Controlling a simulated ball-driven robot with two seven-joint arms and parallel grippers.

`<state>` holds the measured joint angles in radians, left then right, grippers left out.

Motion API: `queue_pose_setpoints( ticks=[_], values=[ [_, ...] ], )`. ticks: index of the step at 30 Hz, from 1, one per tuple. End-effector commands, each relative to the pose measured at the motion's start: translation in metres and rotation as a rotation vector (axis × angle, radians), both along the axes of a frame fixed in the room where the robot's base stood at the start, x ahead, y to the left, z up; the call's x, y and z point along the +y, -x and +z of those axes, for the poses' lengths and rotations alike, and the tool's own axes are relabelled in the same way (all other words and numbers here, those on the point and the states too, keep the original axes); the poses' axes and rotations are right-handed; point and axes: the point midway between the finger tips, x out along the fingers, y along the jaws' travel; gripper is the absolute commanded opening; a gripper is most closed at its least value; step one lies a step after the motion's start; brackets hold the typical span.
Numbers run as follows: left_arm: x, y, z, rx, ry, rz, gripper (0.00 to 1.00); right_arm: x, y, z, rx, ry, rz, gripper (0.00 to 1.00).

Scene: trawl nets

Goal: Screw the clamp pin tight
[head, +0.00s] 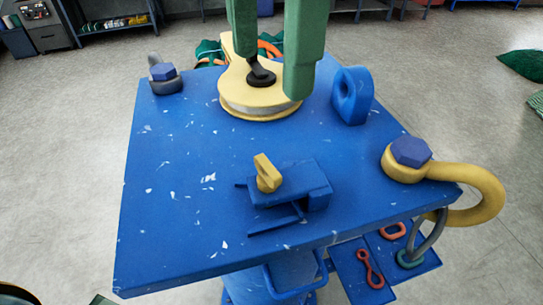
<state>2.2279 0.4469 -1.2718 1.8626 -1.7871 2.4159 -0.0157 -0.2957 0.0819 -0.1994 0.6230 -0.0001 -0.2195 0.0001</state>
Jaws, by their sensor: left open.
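The clamp pin (267,174) has a yellow wing-shaped head and stands up, slightly tilted, from a blue clamp (305,185) near the front middle of the blue table. Its shank and thread are hidden, so I cannot tell how tight it is. My left gripper (272,78) hangs down from the top edge with its two green fingers apart. It is over the back of the table, farther back than the pin and not touching it. My right gripper is not in view.
A yellow block (241,88) with a dark fitting stands behind the fingers. A blue eye (352,96), a grey shackle (164,76) and a large yellow shackle (480,190) sit around the table edges. The table's (170,215) left part is clear.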

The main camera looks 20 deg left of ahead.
Motion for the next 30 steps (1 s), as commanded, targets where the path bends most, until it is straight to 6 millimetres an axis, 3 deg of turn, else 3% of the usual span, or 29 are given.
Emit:
queue_pose_setpoints(
  ticks=[1,3,12,18,27,28,30],
  values=[
    [0.000,-0.001,-0.020,0.007,-0.001,-0.005,0.60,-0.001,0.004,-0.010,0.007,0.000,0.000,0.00],
    [0.000,-0.001,-0.038,0.008,-0.002,-0.005,0.60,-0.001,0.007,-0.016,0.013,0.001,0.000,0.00],
    [0.000,0.000,-0.103,0.005,0.001,-0.005,0.60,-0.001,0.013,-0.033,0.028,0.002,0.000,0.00],
    [0.000,0.000,-0.122,0.003,0.002,-0.004,0.60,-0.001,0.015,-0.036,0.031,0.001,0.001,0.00],
    [0.000,0.000,-0.124,0.001,0.001,-0.004,0.60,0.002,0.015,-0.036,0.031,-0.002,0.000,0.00],
    [0.000,0.000,-0.124,0.001,0.001,-0.004,0.57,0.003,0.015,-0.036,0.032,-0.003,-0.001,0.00],
    [0.000,0.000,-0.124,0.001,0.001,-0.004,0.38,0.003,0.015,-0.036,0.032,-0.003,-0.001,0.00]
  ],
)
